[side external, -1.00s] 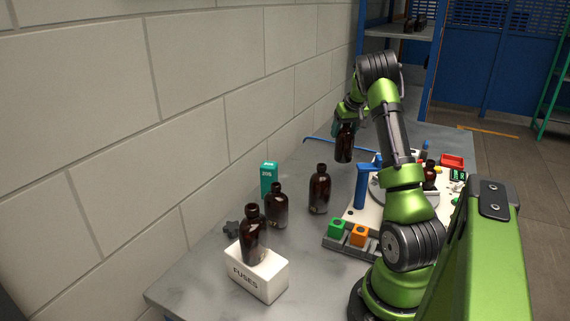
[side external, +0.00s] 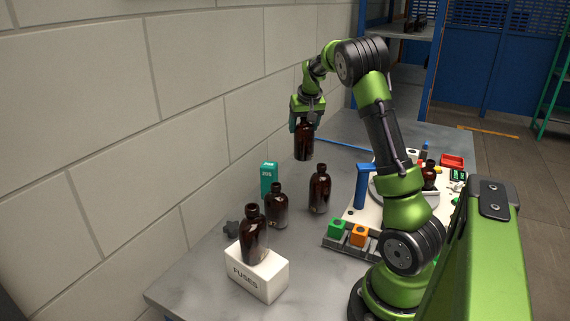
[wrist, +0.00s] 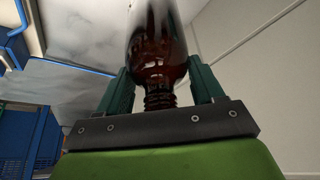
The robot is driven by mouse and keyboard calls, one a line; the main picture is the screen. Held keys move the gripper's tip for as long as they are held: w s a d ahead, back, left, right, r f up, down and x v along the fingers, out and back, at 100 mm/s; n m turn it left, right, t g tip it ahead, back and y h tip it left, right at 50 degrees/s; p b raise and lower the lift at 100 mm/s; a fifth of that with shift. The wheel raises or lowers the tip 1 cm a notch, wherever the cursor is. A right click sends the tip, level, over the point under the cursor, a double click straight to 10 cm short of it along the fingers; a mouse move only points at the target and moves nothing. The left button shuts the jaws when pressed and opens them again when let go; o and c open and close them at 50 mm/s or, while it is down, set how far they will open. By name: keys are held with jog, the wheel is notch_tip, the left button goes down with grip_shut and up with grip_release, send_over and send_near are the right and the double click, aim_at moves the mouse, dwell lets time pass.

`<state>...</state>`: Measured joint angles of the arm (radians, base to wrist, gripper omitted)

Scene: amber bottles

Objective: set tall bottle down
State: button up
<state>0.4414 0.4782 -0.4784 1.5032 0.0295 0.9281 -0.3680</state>
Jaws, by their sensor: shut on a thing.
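My gripper (side external: 307,122) is shut on an amber bottle (side external: 304,144) and holds it upright in the air, beyond the other bottles and near the wall. In the wrist view the bottle (wrist: 160,55) sits neck towards the camera between the two green fingers (wrist: 162,88). Its lower end runs out of the wrist view. A dark bottle (side external: 319,190) stands on the grey table, and a shorter one (side external: 277,206) stands left of it. Another bottle (side external: 253,236) stands on the white FUSES box (side external: 258,275).
A teal box (side external: 269,179) stands behind the short bottle, and a dark knob-like part (side external: 231,228) lies near the wall. A white machine board with a blue post (side external: 362,187) is at the right, with a bottle (side external: 429,175) on it. A blue rod (side external: 343,145) runs along the far table.

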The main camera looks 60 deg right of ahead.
aim_at(303, 152)
notch_tip(303, 152, down, 10)
jog(key=shift+r, duration=0.2)
jog(key=shift+f, duration=0.1)
jog(key=shift+f, duration=0.1)
jog(key=o, duration=1.5)
